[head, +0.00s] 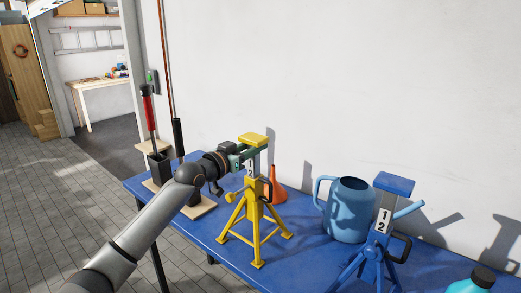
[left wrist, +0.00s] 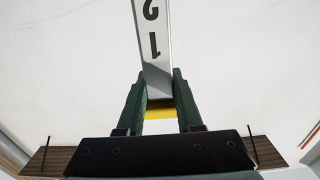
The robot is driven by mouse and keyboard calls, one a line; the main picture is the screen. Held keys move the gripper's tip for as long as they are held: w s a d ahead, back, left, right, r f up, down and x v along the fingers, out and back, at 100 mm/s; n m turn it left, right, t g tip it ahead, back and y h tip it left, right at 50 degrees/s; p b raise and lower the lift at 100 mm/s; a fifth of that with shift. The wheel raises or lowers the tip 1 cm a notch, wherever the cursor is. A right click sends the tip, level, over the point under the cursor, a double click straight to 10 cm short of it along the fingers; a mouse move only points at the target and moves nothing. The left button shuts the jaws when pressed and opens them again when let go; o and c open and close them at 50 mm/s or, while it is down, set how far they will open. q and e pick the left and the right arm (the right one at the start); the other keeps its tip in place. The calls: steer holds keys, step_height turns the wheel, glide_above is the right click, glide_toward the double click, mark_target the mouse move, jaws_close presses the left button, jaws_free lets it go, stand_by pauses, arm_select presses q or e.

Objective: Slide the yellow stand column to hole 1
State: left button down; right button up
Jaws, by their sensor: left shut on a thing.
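The yellow stand (head: 255,214) stands upright on the blue bench top, its legs spread. Its column (head: 257,155) rises from the base to a flat yellow saddle (head: 252,139). A white label with 1 and 2 is on the column; it also shows upside down in the left wrist view (left wrist: 152,40). My left gripper (head: 243,160) comes in from the left and is shut on the column just below the saddle. In the left wrist view its green fingers (left wrist: 160,98) flank the column. The pin and holes cannot be made out clearly. My right gripper is not in view.
A blue stand (head: 379,250) with a similar label stands to the right. A blue watering can (head: 349,212) is between the stands, towards the wall. An orange funnel (head: 278,186) is close behind the yellow stand. A teal bottle (head: 470,284) is at the lower right.

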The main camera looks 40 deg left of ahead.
mark_target(254, 158)
arm_select(q)
steer(key=f, duration=0.1)
steer(key=f+b, duration=0.1)
steer(key=f, duration=0.1)
steer(key=shift+d, duration=0.2)
steer(key=shift+f+b, duration=0.2)
steer(key=shift+b, duration=0.1)
steer(key=shift+a+f, duration=0.1)
steer(key=shift+f, duration=0.05)
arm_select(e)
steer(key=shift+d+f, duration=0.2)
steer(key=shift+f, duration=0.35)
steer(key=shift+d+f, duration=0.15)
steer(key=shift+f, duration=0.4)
arm_select(q)
steer(key=c, duration=0.6)
jaws_free()
steer(key=shift+a, duration=0.1)
steer(key=shift+o, duration=0.2)
